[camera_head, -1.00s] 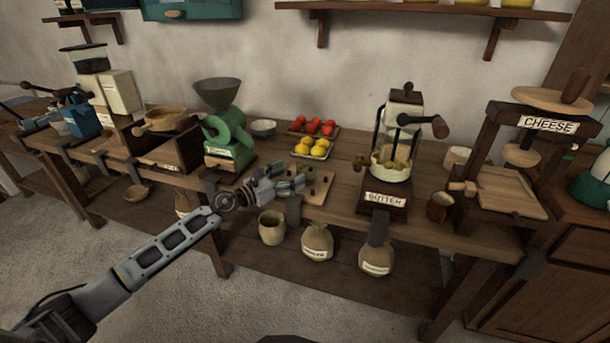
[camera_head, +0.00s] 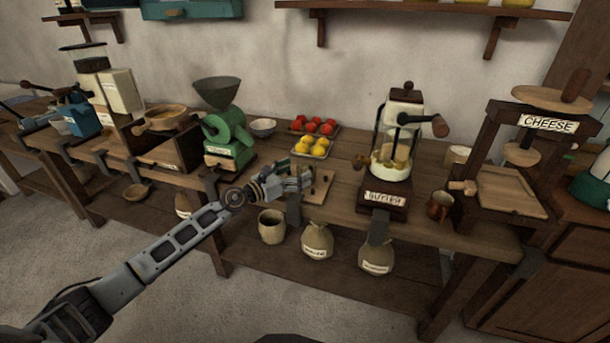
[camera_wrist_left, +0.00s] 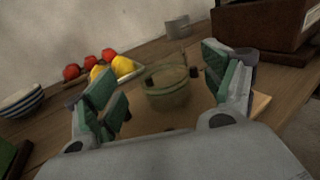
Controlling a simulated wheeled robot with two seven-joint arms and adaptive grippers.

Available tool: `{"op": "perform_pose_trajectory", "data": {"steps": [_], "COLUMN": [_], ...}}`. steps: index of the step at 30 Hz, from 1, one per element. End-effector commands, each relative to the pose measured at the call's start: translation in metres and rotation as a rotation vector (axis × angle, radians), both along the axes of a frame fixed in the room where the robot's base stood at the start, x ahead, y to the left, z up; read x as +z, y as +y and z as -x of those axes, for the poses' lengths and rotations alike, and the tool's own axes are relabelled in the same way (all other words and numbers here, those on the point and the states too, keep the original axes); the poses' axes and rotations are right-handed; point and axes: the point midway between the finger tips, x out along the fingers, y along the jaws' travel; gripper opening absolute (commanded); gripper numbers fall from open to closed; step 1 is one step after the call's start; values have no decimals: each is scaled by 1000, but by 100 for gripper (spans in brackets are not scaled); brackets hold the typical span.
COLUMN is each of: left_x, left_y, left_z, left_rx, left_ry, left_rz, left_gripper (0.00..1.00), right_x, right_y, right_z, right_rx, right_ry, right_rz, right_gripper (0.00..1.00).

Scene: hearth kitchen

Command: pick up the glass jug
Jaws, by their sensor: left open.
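The glass jug (camera_wrist_left: 166,90) is see-through and greenish. In the left wrist view it stands on a wooden board (camera_wrist_left: 262,103), between and beyond the fingers of my left gripper (camera_wrist_left: 166,84). The fingers are spread, one on each side of the jug in the picture, and I see no contact. In the head view my left gripper (camera_head: 300,180) is low over the board at the table's front, and I cannot make out the jug clearly there. My right gripper is not in view.
Behind are trays of red tomatoes (camera_head: 314,126) and yellow lemons (camera_head: 311,147). A green grinder (camera_head: 232,150) and a bowl (camera_head: 263,127) stand left. The butter churn (camera_head: 386,198), a copper mug (camera_head: 439,206) and the cheese press (camera_head: 510,190) stand right.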

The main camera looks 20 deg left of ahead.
Motion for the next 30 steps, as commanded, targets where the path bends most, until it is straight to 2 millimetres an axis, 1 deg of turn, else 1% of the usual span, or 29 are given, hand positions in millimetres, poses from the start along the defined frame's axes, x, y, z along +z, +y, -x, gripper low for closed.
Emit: {"op": "perform_pose_trajectory", "data": {"steps": [3,12,20,30], "left_x": [-2,-2,-3,-3], "left_y": [-5,-16,-19,-18], "left_z": [-9,-26,-29,-29], "left_rx": [0,-1,-1,-1], "left_ry": [-1,-1,1,0], "left_rz": [2,1,-1,0], "left_gripper": [83,83,83,83], "right_x": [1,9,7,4], "right_y": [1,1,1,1], "right_z": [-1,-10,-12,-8], "right_rx": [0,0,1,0], "right_ry": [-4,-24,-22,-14], "right_rz": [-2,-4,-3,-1], "right_gripper": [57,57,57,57]}}
